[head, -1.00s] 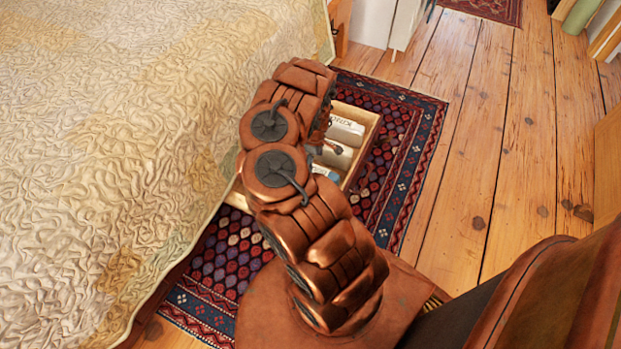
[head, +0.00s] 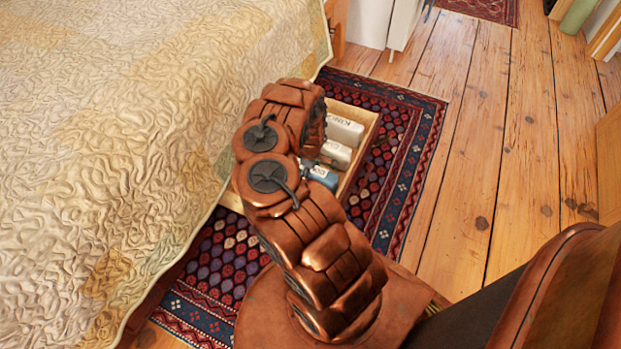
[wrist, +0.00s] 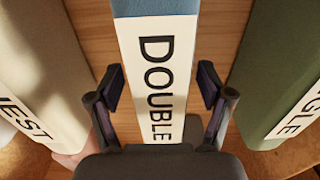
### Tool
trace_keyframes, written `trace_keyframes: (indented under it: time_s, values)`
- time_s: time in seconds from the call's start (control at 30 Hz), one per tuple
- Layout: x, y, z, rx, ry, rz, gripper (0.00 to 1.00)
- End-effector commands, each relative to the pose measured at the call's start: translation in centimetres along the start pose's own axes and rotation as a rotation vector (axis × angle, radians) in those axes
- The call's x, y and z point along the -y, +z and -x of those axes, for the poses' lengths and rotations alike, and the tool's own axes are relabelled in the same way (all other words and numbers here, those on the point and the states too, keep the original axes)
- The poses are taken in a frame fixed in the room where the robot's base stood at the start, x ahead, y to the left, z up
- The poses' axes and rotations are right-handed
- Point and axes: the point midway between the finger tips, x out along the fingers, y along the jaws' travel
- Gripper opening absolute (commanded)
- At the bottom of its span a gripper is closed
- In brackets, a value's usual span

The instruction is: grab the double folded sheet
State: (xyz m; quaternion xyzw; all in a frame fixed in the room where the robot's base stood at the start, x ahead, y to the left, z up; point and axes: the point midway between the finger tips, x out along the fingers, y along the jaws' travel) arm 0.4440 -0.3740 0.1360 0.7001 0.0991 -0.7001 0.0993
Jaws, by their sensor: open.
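The double folded sheet (wrist: 155,50) is blue with a white band reading DOUBLE, and it runs down the middle of the wrist view. My gripper (wrist: 160,88) is open, with one finger on each side of the band and a visible gap on both sides. The lower end of the band is hidden by the gripper body. In the head view my arm hides the gripper. A blue bundle with a pale band (head: 322,178) shows there beside the arm, but I cannot read its label.
A sheet labelled IEST (wrist: 35,70) lies left and a green one labelled GLE (wrist: 285,70) right, both close to the fingers. The wooden drawer (head: 366,145) also holds a KING bundle (head: 345,131). The bed (head: 120,140) borders it on the left; the floor (head: 480,170) right is clear.

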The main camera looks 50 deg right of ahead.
Motion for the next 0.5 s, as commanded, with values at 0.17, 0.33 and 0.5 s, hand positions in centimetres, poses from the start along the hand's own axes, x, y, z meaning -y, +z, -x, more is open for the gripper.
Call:
trace_keyframes:
  time_s: [0.17, 0.33, 0.5]
  values:
    - [0.01, -0.03, 0.05, 0.0, 0.0, 0.0, 0.68]
    - [0.02, -0.03, 0.05, 0.0, 0.0, 0.0, 0.5]
    - [0.02, -0.03, 0.05, 0.0, 0.0, 0.0, 0.32]
